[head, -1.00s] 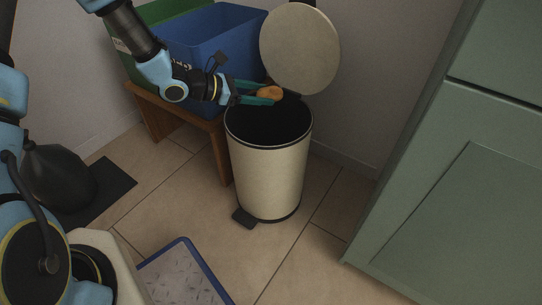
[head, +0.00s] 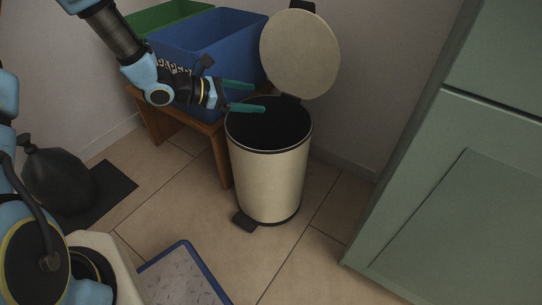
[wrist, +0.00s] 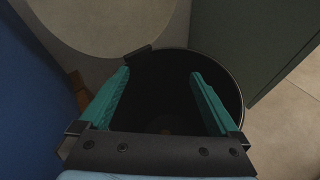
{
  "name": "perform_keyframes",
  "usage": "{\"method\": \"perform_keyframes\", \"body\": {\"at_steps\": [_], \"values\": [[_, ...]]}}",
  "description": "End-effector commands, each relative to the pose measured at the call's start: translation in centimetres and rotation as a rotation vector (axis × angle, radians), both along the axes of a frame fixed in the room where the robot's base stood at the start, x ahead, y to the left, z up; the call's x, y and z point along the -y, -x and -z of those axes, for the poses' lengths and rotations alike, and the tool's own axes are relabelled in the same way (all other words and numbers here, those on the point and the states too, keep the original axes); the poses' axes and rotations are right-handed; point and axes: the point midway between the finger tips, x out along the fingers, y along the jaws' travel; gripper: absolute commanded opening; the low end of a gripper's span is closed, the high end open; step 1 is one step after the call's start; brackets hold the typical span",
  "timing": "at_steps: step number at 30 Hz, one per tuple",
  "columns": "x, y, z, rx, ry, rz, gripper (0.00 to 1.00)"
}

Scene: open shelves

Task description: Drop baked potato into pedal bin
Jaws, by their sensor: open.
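The cream pedal bin (head: 268,182) stands upright on the floor with its round lid (head: 300,55) raised. Its dark opening also shows in the wrist view (wrist: 160,62). My gripper (head: 260,98) is open and empty at the left rim of the bin, its teal fingers pointing over the opening. In the wrist view my gripper (wrist: 160,73) has its fingers apart above the dark inside. The baked potato is not clearly visible in either view; a faint brownish patch deep in the bin is too dark to identify.
A blue crate (head: 205,50) and a green crate (head: 165,14) stand on a wooden bench (head: 222,150) left of the bin. A green cabinet (head: 450,200) is at the right. A blue-edged tray (head: 185,275) lies on the floor in front.

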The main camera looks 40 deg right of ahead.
Motion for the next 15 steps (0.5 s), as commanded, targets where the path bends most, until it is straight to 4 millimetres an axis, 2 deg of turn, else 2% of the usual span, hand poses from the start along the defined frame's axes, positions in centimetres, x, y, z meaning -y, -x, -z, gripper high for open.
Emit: {"method": "perform_keyframes", "body": {"at_steps": [1, 6, 10, 15], "values": [[-1.1, -0.5, -0.8, 0.000, 0.000, -0.005, 0.98], [-4.0, -1.4, -2.0, 0.000, 0.000, -0.005, 0.98], [-5.5, -1.9, -2.6, 0.000, 0.001, -0.003, 0.98], [-6.5, -2.2, -2.8, -0.001, 0.000, -0.002, 0.98]]}}
